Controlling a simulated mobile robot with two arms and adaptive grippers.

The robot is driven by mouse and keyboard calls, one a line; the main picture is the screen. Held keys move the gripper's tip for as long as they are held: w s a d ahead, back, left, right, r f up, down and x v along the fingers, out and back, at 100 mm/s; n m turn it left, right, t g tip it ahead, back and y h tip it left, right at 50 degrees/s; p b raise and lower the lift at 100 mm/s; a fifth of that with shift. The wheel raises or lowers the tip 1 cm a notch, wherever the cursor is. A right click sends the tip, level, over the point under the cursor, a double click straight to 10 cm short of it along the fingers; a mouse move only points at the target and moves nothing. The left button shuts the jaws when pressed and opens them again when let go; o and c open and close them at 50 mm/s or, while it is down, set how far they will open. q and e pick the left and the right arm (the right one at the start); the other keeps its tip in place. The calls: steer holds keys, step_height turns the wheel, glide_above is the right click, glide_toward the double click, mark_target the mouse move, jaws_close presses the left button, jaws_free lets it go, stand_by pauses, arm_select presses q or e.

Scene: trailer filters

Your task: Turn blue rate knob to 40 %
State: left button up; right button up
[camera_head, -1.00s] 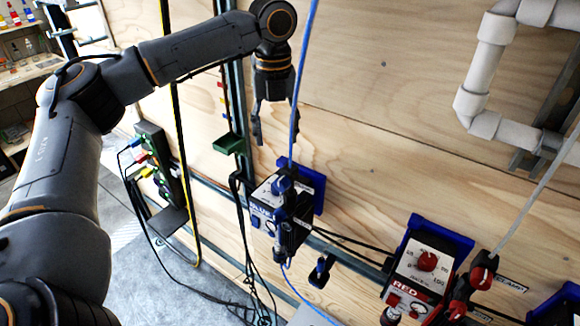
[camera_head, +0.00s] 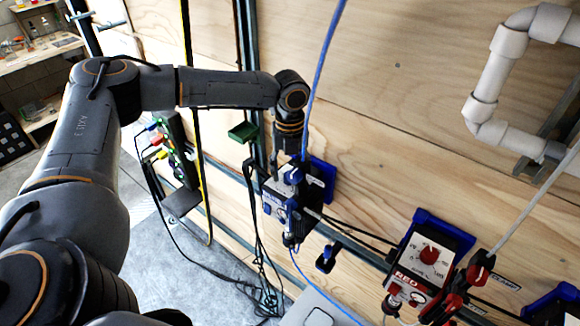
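The blue dosing unit (camera_head: 275,190) is a grey-white box on a blue backplate (camera_head: 321,178), mounted on the wooden wall. My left gripper (camera_head: 286,160) points down at the top of this unit, close to the knob. Its fingers are small and partly lost against the unit, so I cannot tell whether they touch the knob or how wide they stand. My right gripper is not in view.
The blue tube (camera_head: 325,60) runs up from the unit beside my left wrist. A red unit (camera_head: 424,262) with a red knob is at the lower right. White pipes (camera_head: 490,80) are at the upper right. A green tray (camera_head: 243,131) and hanging black cables are left of the blue unit.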

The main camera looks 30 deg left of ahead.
arm_select(q)
steer(key=shift+f, duration=0.1)
jaws_close()
